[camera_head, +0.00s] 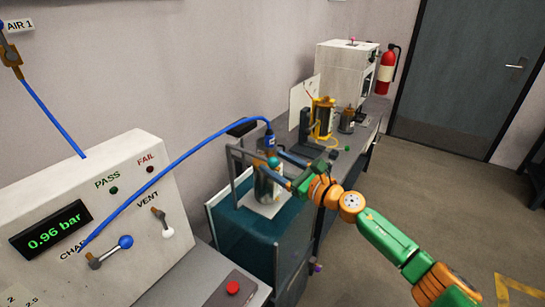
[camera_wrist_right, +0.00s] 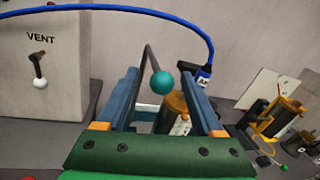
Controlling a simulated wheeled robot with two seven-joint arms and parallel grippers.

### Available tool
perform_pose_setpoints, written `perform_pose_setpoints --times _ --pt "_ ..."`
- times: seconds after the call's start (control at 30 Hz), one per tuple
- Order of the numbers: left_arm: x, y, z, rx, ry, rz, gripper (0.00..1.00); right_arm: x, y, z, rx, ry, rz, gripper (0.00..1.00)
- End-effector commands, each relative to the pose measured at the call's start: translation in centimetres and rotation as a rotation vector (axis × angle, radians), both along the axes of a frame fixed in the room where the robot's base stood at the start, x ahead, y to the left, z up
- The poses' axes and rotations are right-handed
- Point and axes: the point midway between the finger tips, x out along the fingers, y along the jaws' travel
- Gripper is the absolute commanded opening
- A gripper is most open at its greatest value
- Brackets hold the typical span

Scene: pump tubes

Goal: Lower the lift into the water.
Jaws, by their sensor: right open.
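The lift is a grey frame (camera_head: 233,172) at the tank, with a rod ending in a teal ball knob (camera_head: 273,161). The knob also shows in the right wrist view (camera_wrist_right: 162,82). A metal cylinder (camera_head: 266,188) with a blue hose on its top stands on the lift's pale plate (camera_head: 262,207), above the water tank (camera_head: 245,236). My right gripper (camera_head: 279,165) is open at the knob. In the wrist view the knob appears between its two blue fingers (camera_wrist_right: 160,78), with gaps on both sides. Whether a finger touches it, I cannot tell. My left gripper is not in view.
A panel (camera_head: 120,215) reading 0.96 bar, with charge and vent levers, stands at the left. The blue hose (camera_head: 180,158) arcs from it to the cylinder. A yellow fixture (camera_head: 322,118) and a dark can (camera_head: 347,122) stand behind on the bench. The floor at right is clear.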

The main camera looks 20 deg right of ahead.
Motion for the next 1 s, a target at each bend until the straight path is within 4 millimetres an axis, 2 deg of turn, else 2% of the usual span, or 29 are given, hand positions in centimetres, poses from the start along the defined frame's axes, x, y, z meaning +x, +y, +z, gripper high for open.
perform_pose_setpoints --times 0.13,0.33,0.37,0.6,1.0 --pt "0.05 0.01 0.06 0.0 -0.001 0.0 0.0 0.8 0.48 -0.04 0.001 0.002 0.002 0.69" --pt "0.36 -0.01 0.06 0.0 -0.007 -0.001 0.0 0.84 0.5 -0.09 0.002 0.003 0.002 0.69" --pt "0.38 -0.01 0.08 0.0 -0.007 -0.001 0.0 0.84 0.5 -0.09 0.002 0.003 0.002 0.66" --pt "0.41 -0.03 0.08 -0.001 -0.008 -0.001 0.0 0.83 0.49 -0.1 0.003 0.003 0.001 0.01" --pt "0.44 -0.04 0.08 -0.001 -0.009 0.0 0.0 0.82 0.49 -0.11 0.004 0.003 0.001 0.0"
